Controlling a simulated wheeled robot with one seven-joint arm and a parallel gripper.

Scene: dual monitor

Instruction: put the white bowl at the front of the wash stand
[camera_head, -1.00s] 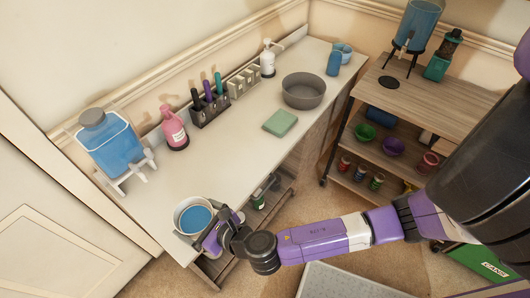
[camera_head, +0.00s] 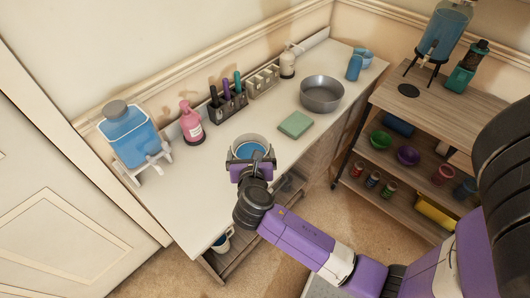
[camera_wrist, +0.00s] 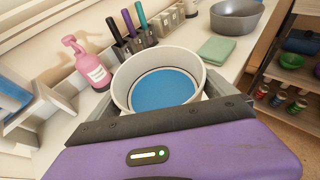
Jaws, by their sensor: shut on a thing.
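The white bowl (camera_head: 250,140) has a round blue area inside. My gripper (camera_head: 252,158) is shut on it, with a finger at each side. The bowl is upright over the front part of the white-topped wash stand (camera_head: 200,205), left of the green cloth (camera_head: 295,125). In the wrist view the bowl (camera_wrist: 165,88) sits level between the fingers of my gripper (camera_wrist: 152,108). Its underside is hidden, so I cannot tell whether it touches the top.
A grey basin (camera_head: 321,95) stands right of the cloth. The pink pump bottle (camera_head: 191,122), a dark holder (camera_head: 228,103) with several bottles and the blue dispenser (camera_head: 128,135) line the back. The top's front left is bare. A wooden shelf unit (camera_head: 440,115) stands right.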

